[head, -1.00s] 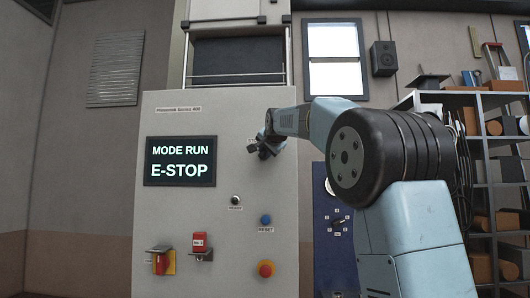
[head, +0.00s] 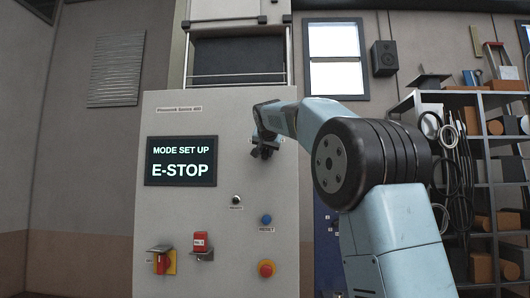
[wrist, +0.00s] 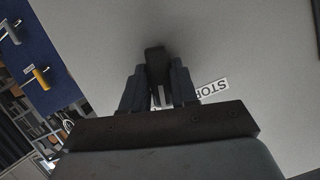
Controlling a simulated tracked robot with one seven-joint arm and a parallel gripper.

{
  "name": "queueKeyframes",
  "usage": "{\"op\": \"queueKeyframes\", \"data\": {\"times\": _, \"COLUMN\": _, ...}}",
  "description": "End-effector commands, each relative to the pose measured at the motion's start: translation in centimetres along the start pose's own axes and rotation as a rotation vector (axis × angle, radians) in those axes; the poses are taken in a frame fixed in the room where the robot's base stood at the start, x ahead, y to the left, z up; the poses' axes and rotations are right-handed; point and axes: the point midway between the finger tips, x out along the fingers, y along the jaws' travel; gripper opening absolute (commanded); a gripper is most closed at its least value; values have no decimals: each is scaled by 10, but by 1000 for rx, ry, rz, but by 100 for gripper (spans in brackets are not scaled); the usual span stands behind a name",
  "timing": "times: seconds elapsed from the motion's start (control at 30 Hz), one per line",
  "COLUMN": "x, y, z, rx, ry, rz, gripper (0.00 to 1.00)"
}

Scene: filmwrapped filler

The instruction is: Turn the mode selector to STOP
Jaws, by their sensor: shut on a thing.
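My gripper (head: 260,151) is at the upper right of the light grey cabinet face. In the wrist view its two dark fingers (wrist: 158,84) are shut on the black mode selector (wrist: 155,60), one on each side of it. A pale mark shows between the fingers. In the head view the gripper hides the selector. A white STOP label (wrist: 212,89) lies upside down just right of the fingers in the wrist view, partly covered. The display (head: 181,161) reads MODE SET UP and E-STOP.
Shelves (head: 490,160) stand at the right behind my arm.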

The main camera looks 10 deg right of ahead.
Motion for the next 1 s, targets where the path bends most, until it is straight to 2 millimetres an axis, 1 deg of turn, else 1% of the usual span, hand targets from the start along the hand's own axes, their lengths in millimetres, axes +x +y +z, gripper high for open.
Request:
{"op": "queueKeyframes", "data": {"times": 0.7, "x": 1, "y": -6, "z": 2, "rx": -628, "ry": 0, "rz": 257, "gripper": 0}}
{"op": "queueKeyframes", "data": {"times": 1.0, "x": 1, "y": -7, "z": 3, "rx": -841, "ry": 1, "rz": 345, "gripper": 0}}
